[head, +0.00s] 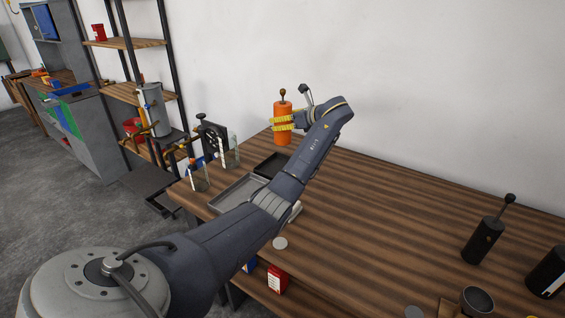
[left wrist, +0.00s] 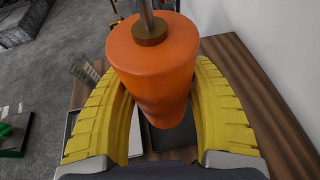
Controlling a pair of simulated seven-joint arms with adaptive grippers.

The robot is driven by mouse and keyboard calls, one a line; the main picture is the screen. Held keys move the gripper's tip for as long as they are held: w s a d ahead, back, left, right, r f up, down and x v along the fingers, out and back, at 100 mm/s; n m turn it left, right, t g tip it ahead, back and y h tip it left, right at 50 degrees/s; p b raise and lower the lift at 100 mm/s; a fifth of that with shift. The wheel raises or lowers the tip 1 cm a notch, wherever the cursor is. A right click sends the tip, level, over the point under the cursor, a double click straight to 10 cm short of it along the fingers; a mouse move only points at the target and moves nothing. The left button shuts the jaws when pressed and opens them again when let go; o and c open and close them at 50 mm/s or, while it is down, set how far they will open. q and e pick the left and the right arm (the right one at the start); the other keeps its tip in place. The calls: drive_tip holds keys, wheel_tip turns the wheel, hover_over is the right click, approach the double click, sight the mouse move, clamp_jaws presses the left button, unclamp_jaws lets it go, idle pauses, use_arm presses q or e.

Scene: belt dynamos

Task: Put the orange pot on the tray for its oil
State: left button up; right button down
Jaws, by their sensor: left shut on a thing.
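The orange pot (head: 282,133) is an upright cylinder with a knobbed rod on top. My left gripper (head: 284,123) is shut around it with yellow ribbed fingers, near the table's far left edge. In the left wrist view the pot (left wrist: 155,65) fills the space between the gripper's fingers (left wrist: 158,105). A black tray (head: 269,164) lies on the table nearer than the pot, and a larger grey tray (head: 234,193) lies beside it, partly hidden by my left arm. Which tray is for oil I cannot tell. The pot's underside is hidden. My right gripper is out of view.
Glass bottles (head: 198,180) stand at the table's left edge. A dark pot with a knobbed rod (head: 483,241) stands at the right, with another dark pot (head: 547,272) and a cup (head: 478,299) nearby. The middle of the wooden table (head: 380,215) is clear.

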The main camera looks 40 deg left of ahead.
use_arm(q)
wheel_tip(320, 180, down, 16)
idle(0.8)
drive_tip(key=shift+f, duration=0.15)
drive_tip(key=o, duration=1.6)
drive_tip(key=shift+c, duration=0.2)
drive_tip(key=v, duration=1.2)
drive_tip(key=shift+d, duration=0.1)
